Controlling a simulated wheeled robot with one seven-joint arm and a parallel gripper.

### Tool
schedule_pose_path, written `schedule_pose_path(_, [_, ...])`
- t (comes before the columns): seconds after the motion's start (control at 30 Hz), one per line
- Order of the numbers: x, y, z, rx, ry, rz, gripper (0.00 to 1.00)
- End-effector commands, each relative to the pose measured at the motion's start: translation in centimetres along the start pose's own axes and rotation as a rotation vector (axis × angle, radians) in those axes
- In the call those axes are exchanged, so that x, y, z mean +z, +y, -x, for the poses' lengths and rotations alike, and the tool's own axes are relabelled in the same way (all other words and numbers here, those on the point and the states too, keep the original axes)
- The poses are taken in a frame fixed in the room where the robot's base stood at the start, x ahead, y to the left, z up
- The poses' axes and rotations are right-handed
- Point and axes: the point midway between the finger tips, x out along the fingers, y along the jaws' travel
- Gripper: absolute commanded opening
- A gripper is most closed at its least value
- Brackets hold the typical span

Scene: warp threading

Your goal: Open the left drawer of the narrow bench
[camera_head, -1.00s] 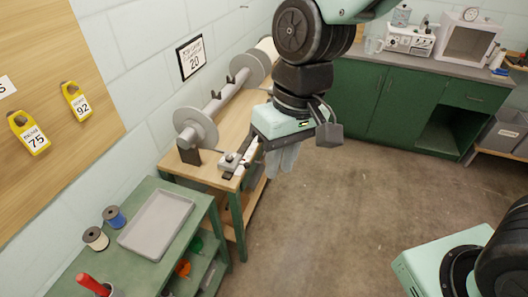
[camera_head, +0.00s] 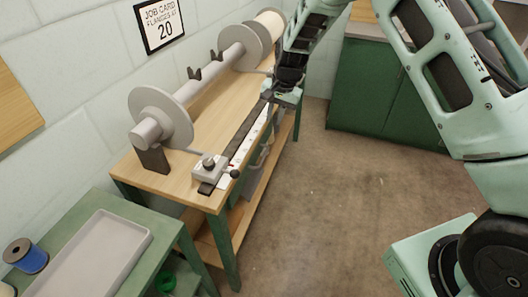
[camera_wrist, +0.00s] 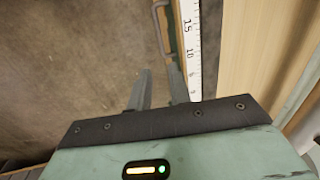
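The narrow bench (camera_head: 222,187) has a wooden top and green legs; it stands along the wall in the head view. Grey handle-like bars (camera_head: 262,155) show small under its right-hand front edge; the drawer fronts are mostly hidden by the steep angle. My gripper (camera_wrist: 160,72) is in the wrist view with two grey fingers apart and nothing between them. A grey bar handle (camera_wrist: 160,28) shows just beyond the fingertips, roughly in line with the gap. Whether it belongs to the left drawer I cannot tell. In the head view my gripper's fingers are mostly hidden at the bench's front edge.
A white ruler (camera_wrist: 189,45) runs along the bench edge, close beside the right finger. A grey clamp block (camera_head: 208,168) and a large roller (camera_head: 160,118) sit on the bench top. A green bench with a grey tray (camera_head: 95,262) stands at lower left. The floor (camera_head: 330,200) is clear.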

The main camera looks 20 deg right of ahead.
Motion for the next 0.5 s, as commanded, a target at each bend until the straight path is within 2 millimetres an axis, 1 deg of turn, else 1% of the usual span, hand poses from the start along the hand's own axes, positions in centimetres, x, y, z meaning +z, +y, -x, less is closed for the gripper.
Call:
schedule_pose_path(0.07, [0.0, 0.0, -0.6, 0.001, -0.002, 0.000, 0.20])
schedule_pose_path(0.17, [0.1, 0.0, -2.1, 0.002, -0.003, 0.000, 0.20])
schedule_pose_path(0.5, [0.2, 0.0, -9.2, 0.002, -0.004, 0.001, 0.20])
